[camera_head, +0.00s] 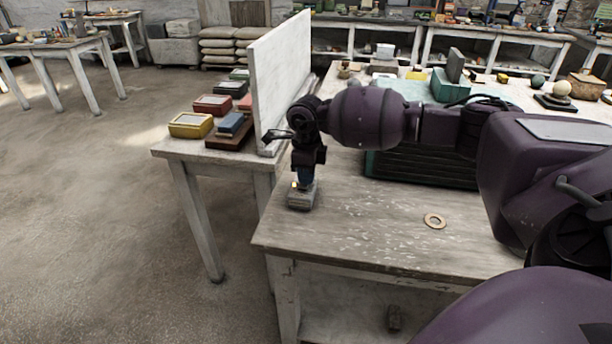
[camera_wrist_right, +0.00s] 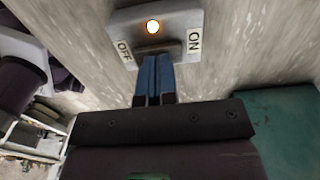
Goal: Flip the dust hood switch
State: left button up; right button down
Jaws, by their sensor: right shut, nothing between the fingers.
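The dust hood switch (camera_head: 301,196) is a small grey box on the near left corner of the wooden table. In the right wrist view the switch (camera_wrist_right: 181,17) shows a lit yellowish lamp, an OFF label on the left and an ON label on the right. My right gripper (camera_head: 304,182) points down at the switch from above. Its blue fingers (camera_wrist_right: 154,62) are shut together with nothing between them, their tips at the dark slot below the lamp. The tips hide part of the slot, so I cannot tell the lever's position. My left gripper is not in view.
A dark green slatted unit (camera_head: 420,170) stands on the table behind my right arm. A flat ring (camera_head: 434,221) lies right of the switch. A white upright panel (camera_head: 281,80) stands to the left, beside several coloured boxes (camera_head: 190,125). The table front is mostly clear.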

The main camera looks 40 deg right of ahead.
notch_tip(320, 180, up, 5)
jog(key=shift+d+p, duration=0.1)
jog(key=shift+p, duration=1)
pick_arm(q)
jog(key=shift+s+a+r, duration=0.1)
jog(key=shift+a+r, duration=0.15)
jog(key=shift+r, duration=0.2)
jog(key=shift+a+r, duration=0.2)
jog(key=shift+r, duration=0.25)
pick_arm(e)
notch_tip(320, 180, up, 9)
